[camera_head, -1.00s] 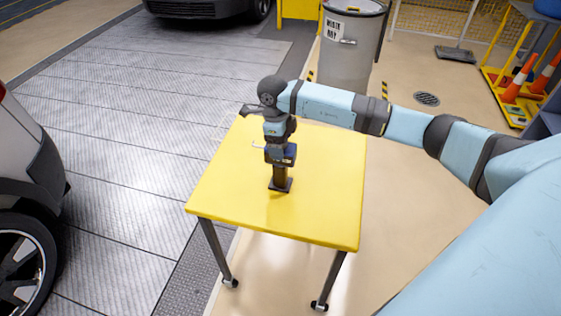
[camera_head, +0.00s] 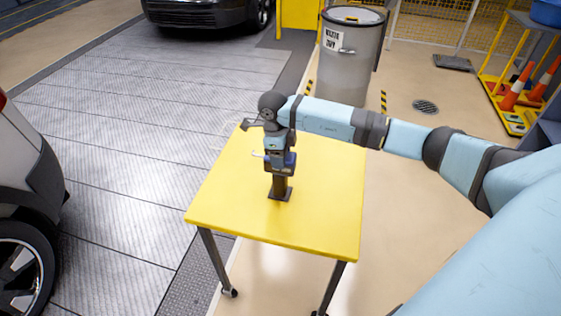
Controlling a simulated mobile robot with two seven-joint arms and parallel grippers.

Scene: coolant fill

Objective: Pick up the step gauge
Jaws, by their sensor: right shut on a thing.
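The step gauge (camera_head: 280,190) is a dark upright post with a flat square foot, near the middle of the yellow table (camera_head: 320,215). My right gripper (camera_head: 280,172) comes down from above and is shut on the gauge's upper part. The jaws and the wrist hide the gauge's top. I cannot tell whether its foot touches the table or is slightly above it. My left gripper is out of view.
The tabletop around the gauge is bare. A grey waste drum (camera_head: 345,70) stands behind the table. Cars stand at the left and at the back. Orange cones (camera_head: 518,85) sit on a yellow rack at the right.

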